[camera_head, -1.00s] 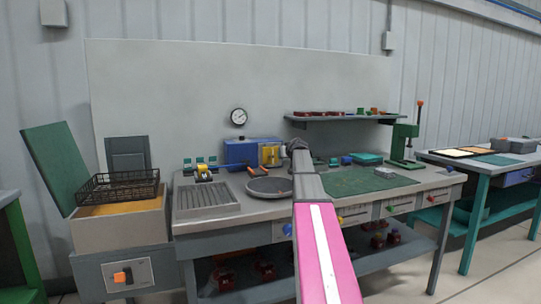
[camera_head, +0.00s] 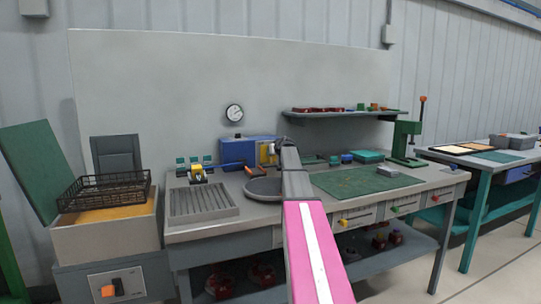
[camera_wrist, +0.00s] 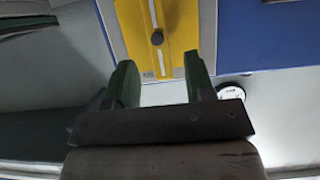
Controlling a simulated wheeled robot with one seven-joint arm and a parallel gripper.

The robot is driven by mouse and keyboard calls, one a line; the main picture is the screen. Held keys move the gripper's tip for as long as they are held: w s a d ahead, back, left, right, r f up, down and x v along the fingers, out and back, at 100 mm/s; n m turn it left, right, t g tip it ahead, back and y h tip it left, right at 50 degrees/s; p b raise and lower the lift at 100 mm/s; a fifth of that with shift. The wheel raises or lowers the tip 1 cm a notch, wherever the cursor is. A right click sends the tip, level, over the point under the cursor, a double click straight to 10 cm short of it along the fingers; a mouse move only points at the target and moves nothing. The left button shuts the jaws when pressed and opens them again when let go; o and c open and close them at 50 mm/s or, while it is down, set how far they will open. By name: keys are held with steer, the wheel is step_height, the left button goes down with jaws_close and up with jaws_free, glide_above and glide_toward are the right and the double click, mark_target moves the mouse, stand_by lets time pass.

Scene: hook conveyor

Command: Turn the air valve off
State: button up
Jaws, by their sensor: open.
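No part in view is clearly marked as the air valve. A yellow plate (camera_head: 265,152) with a white stripe is on the front right of the blue box (camera_head: 236,150) at the back of the bench. In the wrist view the yellow plate (camera_wrist: 160,15) carries a dark round knob (camera_wrist: 157,38). My gripper (camera_wrist: 161,80) is open, its two green fingers apart and empty, pointing at the plate below the knob in that picture. In the head view my arm partly hides the plate's right side. A round gauge (camera_head: 234,113) is on the wall panel above; a round white face (camera_wrist: 231,91) shows beside the right finger.
A yellow and black device (camera_head: 198,173) stands on the bench left, behind a slotted tray (camera_head: 203,203). A round dark plate (camera_head: 262,188) lies close below my arm. A shelf (camera_head: 345,117) and green press (camera_head: 405,140) stand right. A wire basket (camera_head: 105,190) is far left.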

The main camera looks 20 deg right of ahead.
steer(key=x, duration=0.5)
steer(key=shift+w, duration=0.1)
jaws_close()
